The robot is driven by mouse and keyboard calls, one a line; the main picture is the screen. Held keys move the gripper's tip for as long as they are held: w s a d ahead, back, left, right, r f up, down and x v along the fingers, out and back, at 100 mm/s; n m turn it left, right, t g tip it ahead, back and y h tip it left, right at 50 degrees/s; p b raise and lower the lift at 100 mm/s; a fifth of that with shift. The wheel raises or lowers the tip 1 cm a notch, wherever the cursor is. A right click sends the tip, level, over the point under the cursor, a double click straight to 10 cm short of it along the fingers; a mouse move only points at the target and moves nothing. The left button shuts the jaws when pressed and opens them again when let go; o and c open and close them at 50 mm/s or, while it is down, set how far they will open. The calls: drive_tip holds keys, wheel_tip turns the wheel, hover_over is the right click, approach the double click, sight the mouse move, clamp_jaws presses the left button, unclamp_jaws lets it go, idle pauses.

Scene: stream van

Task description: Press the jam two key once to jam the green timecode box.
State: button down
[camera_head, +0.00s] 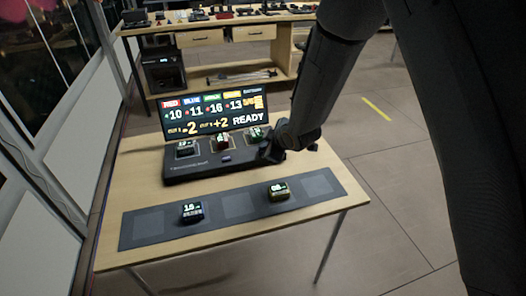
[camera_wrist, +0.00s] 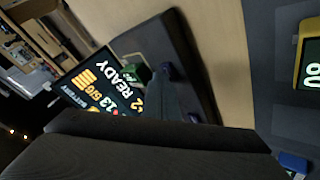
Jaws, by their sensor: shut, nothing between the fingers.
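A dark console (camera_head: 200,168) with a lit screen stands on the table. The green timecode box (camera_head: 256,132) sits in its right dock, partly behind my arm; its green edge also shows in the wrist view (camera_wrist: 136,73). My gripper (camera_head: 268,154) is shut and empty, pointing down at the right front of the console, close to its top. The jam two key cannot be picked out for certain in the head view, where my gripper covers that part. A small bluish key (camera_wrist: 173,71) shows beside my fingers in the wrist view. I cannot tell whether they touch it.
Two more boxes (camera_head: 185,148) (camera_head: 222,140) sit in the console's other docks. A blue box (camera_head: 192,211) and a yellow box (camera_head: 279,190) stand on the dark mat (camera_head: 238,206) in front. The screen (camera_head: 212,112) reads READY. A workbench (camera_head: 215,30) stands behind.

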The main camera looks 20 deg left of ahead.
idle(0.6)
drive_tip(key=shift+r+p, duration=0.45)
drive_tip(key=shift+r, duration=0.25)
wheel_tip(320, 180, up, 5)
drive_tip(key=p, duration=0.3)
idle(0.8)
